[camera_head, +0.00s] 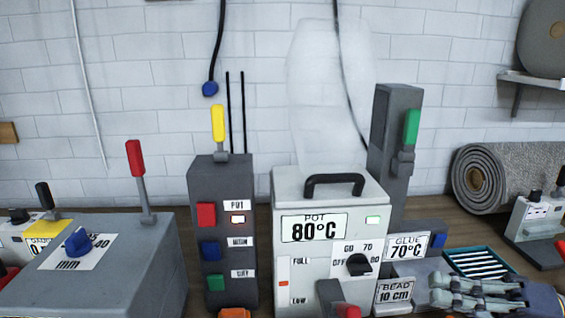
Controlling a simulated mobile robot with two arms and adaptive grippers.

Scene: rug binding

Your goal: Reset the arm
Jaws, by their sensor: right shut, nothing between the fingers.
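My right gripper (436,290) is at the bottom right, coming in from the right edge with its fingers pointing left. It is shut and empty. Its fingertips are just right of the "BEAD 10 cm" label (394,291), in front of the tray of light sticks (478,263). I cannot tell whether it touches anything. My left arm and gripper are not in view.
A white pot box (288,262) reading 80°C stands in the middle, vapour above it. Left are a grey button box (222,172) and a grey housing (144,268) with a red lever. A rolled rug (478,178) lies back right.

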